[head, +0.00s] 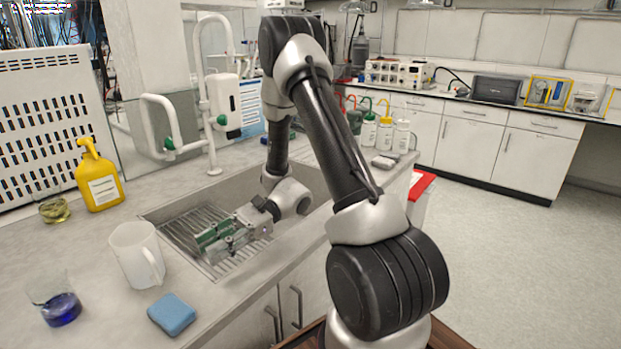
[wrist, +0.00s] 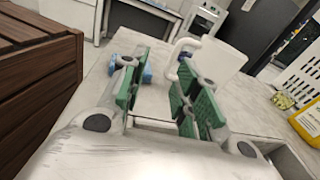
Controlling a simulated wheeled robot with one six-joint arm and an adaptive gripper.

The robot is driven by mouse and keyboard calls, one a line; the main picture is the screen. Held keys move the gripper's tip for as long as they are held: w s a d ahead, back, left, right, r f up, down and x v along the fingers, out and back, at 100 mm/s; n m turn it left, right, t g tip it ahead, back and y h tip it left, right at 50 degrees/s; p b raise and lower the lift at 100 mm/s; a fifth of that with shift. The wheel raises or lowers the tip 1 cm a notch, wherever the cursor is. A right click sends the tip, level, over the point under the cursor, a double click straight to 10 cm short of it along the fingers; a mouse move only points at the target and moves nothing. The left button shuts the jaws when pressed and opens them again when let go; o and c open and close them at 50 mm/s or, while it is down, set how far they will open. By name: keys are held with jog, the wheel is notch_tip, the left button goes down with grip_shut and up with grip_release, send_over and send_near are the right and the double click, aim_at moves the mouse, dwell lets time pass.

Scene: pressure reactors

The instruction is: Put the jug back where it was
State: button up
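The white translucent jug (head: 137,256) stands upright on the worktop left of the sink, its handle toward the sink side. In the wrist view the jug (wrist: 216,62) is beyond the fingertips, with its handle at its left. My gripper (head: 207,243) is over the sink's ribbed drainer, to the right of the jug and apart from it. In the wrist view my gripper (wrist: 160,90) has its green-padded fingers spread with nothing between them.
A blue sponge (head: 172,314) and a beaker of blue liquid (head: 61,308) are near the jug. A yellow bottle (head: 101,180) and a dish of yellowish stuff (head: 54,210) stand behind it. The sink (head: 318,186) lies under my arm. White tap pipes (head: 210,100) rise behind the sink.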

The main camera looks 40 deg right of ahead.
jog(key=s+d+r+n+t+h, duration=0.3)
jog(key=s+d+r+n+h, duration=0.4)
jog(key=d+r+h, duration=0.1)
jog(key=s+d+r+n+t+h, duration=0.4)
jog(key=s+d+r+n+h, duration=0.3)
jog(key=d+r, duration=0.3)
jog(key=shift+s+d+r+n+h, duration=0.25)
jog(key=shift+d+n+h, duration=0.25)
jog(key=shift+d+h, duration=0.5)
jog(key=shift+d, duration=0.1)
